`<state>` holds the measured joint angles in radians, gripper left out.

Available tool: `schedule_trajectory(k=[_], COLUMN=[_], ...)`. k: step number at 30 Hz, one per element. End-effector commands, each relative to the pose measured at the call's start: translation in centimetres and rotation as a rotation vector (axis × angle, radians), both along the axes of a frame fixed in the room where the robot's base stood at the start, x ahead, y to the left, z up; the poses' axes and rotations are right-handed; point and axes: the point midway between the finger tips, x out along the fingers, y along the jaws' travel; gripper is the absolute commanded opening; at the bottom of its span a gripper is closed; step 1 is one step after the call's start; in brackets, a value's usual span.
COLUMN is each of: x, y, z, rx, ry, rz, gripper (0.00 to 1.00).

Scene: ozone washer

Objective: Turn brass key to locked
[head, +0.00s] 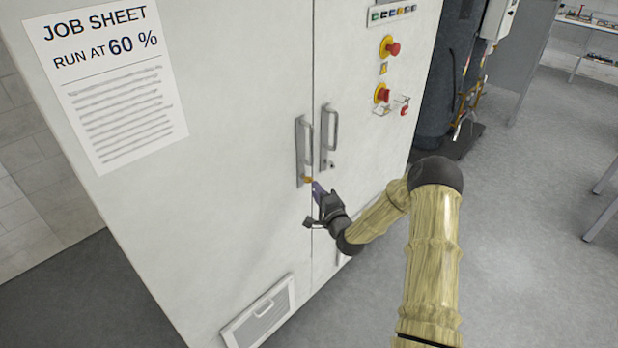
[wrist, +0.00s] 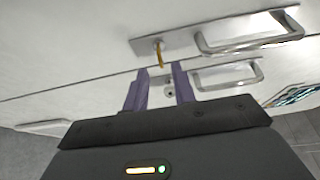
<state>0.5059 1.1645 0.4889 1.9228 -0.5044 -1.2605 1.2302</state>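The brass key (wrist: 159,52) sticks out of the lower end of the left door's metal handle plate (wrist: 165,44) in the wrist view. It shows as a small brass spot (head: 308,180) in the head view. My gripper (wrist: 161,70) has two purple fingers, parted with a gap between them. The key lies just beyond the fingertips, roughly in line with the gap, and looks ungripped. In the head view my gripper (head: 316,187) is just below and right of the key. Fine detail of the key's turn angle is too small to tell.
The white cabinet has two doors with pull handles; the right handle (head: 330,128) has a small round lock (head: 332,165) below it. Red-and-yellow knobs (head: 392,48) are at upper right. A job sheet (head: 105,85) reads "RUN AT 60 %".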

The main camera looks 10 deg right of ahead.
Motion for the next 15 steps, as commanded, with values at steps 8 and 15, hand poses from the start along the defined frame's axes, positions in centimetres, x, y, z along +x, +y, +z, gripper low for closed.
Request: schedule_trajectory(k=[8, 15], x=[3.9, 6.1], y=[1.0, 1.5], z=[0.2, 0.1], rx=[-0.001, 0.0], ry=[0.0, 0.0], rz=[0.0, -0.001], gripper=[0.26, 0.26])
